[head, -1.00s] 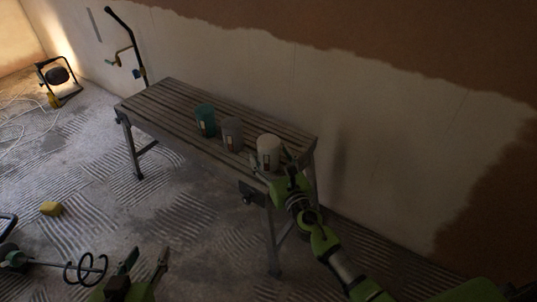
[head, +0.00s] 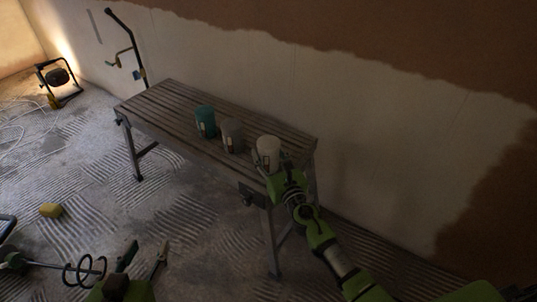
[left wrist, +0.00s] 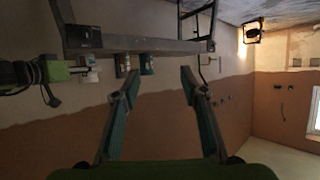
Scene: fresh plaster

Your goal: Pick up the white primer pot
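The white primer pot (head: 268,148) stands upright at the right front of the slatted bench (head: 170,100). My right gripper (head: 271,161) has its fingers on either side of the pot, low down and very close to it. Whether both fingers press on it is too small to tell. The pot also shows in the left wrist view (left wrist: 88,62), upside down, beside my green right gripper. My left gripper (head: 143,258) is open and empty, low at the front, away from the bench; its two spread fingers show in the left wrist view (left wrist: 155,85).
A grey pot (head: 231,134) and a teal pot (head: 205,121) stand on the bench to the left of the white one. The plastered wall (head: 380,130) rises behind. A yellow block (head: 51,210) lies on the floor, and a work lamp (head: 57,77) stands far left.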

